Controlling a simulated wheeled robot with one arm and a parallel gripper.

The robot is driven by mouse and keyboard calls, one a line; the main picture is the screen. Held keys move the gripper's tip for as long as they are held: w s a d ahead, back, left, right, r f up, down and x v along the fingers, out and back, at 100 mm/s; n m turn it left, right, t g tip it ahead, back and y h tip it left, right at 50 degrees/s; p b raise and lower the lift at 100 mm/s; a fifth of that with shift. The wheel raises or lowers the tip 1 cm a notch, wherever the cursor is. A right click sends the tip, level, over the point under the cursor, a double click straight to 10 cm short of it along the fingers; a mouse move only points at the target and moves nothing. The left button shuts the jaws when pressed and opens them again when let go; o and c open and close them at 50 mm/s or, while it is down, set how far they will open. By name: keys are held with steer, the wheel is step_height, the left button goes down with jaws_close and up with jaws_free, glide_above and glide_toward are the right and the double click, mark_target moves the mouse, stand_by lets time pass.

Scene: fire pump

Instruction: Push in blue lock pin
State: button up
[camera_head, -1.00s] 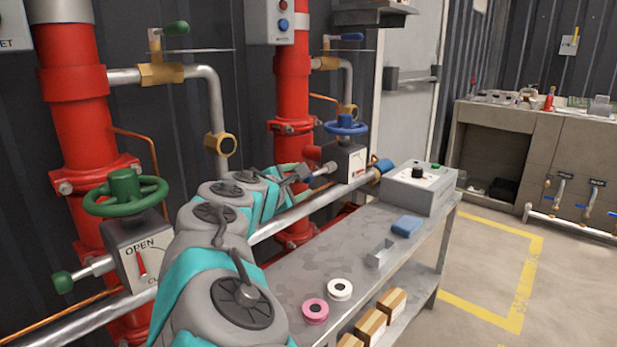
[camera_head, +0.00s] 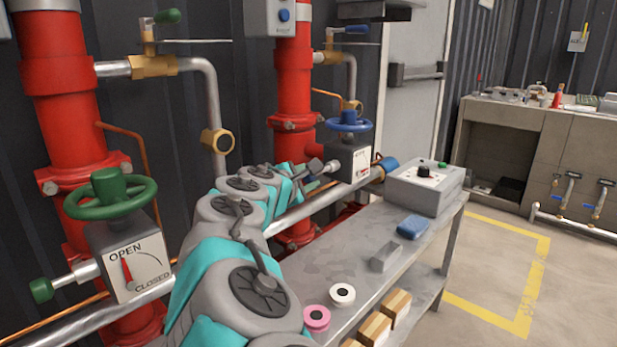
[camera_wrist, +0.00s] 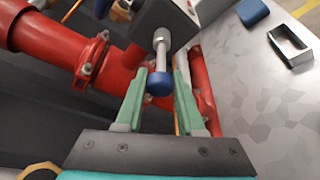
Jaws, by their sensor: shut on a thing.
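The blue lock pin (camera_wrist: 159,83) has a round blue head on a silver shaft and sticks out of the grey valve box (camera_wrist: 164,18) in the wrist view. My gripper (camera_wrist: 160,93) has its two green fingers on either side of the blue head, shut on it. In the head view, my gripper (camera_head: 317,168) is at the left side of the grey valve box (camera_head: 347,160) with the blue handwheel (camera_head: 347,122). A short silver piece of the pin's mount shows between them. The blue head is hidden there.
A grey bench (camera_head: 320,270) stands at the right with a control box (camera_head: 425,186), a blue block (camera_head: 412,227) and tape rolls. Red pipes (camera_head: 294,75) stand behind my arm. A second valve with a green handwheel (camera_head: 110,193) is at the left.

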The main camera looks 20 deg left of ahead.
jaws_close()
stand_by(0.8)
